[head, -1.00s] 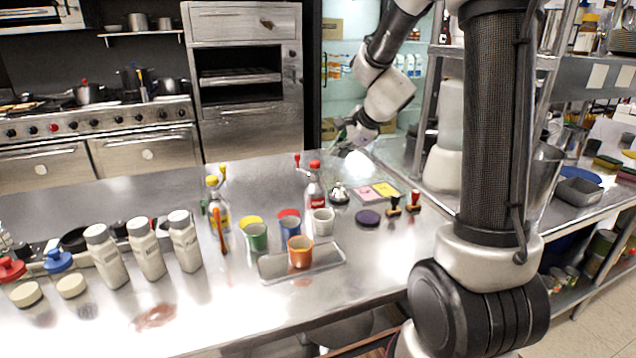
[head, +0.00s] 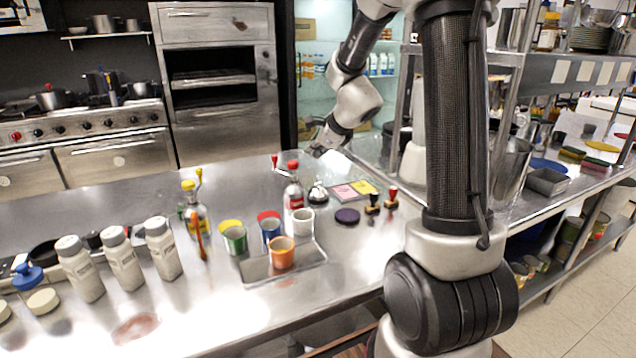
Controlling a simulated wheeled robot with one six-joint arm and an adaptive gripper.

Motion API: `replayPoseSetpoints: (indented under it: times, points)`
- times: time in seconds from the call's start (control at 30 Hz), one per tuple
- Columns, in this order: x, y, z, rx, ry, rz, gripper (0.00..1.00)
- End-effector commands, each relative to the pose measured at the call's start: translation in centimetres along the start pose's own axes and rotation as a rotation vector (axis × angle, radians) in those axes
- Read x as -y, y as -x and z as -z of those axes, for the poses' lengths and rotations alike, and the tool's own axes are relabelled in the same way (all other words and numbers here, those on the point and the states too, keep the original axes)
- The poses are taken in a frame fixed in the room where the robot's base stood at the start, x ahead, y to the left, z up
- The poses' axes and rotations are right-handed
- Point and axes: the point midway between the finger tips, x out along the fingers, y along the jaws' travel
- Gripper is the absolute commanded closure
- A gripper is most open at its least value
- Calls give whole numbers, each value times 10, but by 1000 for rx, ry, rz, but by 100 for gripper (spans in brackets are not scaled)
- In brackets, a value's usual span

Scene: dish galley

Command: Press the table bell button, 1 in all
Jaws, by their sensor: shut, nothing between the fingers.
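The table bell (head: 318,191) is a small silver dome on a dark base, standing on the steel counter (head: 240,180). It is just right of a bottle with a red cap (head: 293,190) and left of the pink and yellow pads. My gripper (head: 318,150) is beyond and above the bell, apart from it in the picture. It is small and partly merged with the bright background. Its fingers are shut with nothing between them.
A white cup (head: 302,222), coloured cups on a tray (head: 305,262), a dark purple disc (head: 347,216) and two stamps (head: 391,198) stand near the bell. Three white shakers (head: 120,262) stand at left. The counter behind the bottles is clear.

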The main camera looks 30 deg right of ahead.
Motion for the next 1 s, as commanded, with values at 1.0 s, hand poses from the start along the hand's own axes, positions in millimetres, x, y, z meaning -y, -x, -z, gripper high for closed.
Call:
replayPoseSetpoints:
  times: [1.0]
  points:
    - [-31, -42, 31, 0, 1, 0, 100]
